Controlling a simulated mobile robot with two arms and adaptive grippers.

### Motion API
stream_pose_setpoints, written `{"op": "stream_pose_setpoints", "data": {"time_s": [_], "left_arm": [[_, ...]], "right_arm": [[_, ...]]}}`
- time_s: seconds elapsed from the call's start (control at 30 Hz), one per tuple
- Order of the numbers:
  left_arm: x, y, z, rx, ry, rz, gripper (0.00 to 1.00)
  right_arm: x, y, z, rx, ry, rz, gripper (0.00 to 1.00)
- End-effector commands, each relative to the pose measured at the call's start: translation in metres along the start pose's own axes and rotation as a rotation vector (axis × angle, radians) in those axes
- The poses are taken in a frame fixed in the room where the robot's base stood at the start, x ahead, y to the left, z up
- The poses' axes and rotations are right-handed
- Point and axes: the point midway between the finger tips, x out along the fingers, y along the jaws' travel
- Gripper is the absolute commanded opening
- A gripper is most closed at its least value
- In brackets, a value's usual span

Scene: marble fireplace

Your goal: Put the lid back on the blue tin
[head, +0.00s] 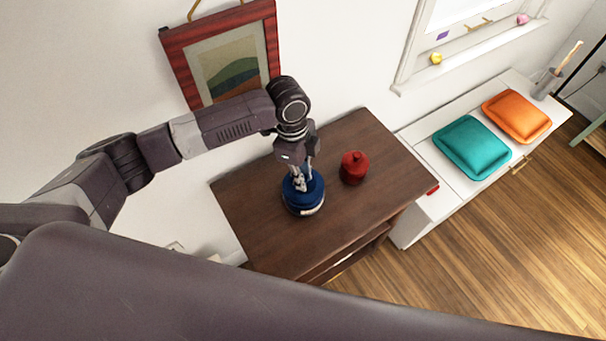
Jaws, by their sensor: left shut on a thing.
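The blue tin (303,208) stands on the dark wooden cabinet top (262,222), with a pale patch low on its front. My left gripper (301,182) comes down from above onto the blue round top and is shut. It appears to hold the blue lid (289,187) at its middle, directly over the tin. The fingers hide much of the lid, and I cannot tell whether the lid is seated on the tin or slightly above it. My right gripper is not in view.
A red lidded pot (354,168) stands close to the right of the blue tin. A framed picture (222,58) hangs on the wall behind. A white bench (455,188) with teal (472,147) and orange (517,116) cushions is at the right. The cabinet's front left is clear.

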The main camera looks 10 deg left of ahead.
Motion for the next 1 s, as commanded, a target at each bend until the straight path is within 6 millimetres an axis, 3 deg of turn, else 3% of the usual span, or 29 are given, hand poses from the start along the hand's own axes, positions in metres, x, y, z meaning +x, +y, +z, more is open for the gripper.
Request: {"op": "stream_pose_setpoints", "data": {"time_s": [0.43, 0.47, 0.6, 0.83, 1.0], "left_arm": [[0.0003, 0.0001, -0.0001, 0.001, 0.000, 0.000, 0.00], [0.0003, 0.0001, 0.0000, 0.001, 0.000, 0.000, 0.20], [0.0002, 0.0001, 0.0000, 0.001, 0.000, 0.000, 0.35], [0.0003, 0.0001, 0.0001, 0.001, 0.000, 0.000, 0.38], [0.0003, 0.0002, 0.0001, 0.000, 0.000, 0.000, 0.54]], "right_arm": [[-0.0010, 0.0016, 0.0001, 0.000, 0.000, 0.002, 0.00], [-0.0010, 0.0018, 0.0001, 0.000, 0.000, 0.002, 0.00], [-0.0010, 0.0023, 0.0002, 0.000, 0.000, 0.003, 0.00], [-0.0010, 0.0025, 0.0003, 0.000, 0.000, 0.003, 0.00], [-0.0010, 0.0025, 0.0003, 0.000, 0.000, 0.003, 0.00]]}}
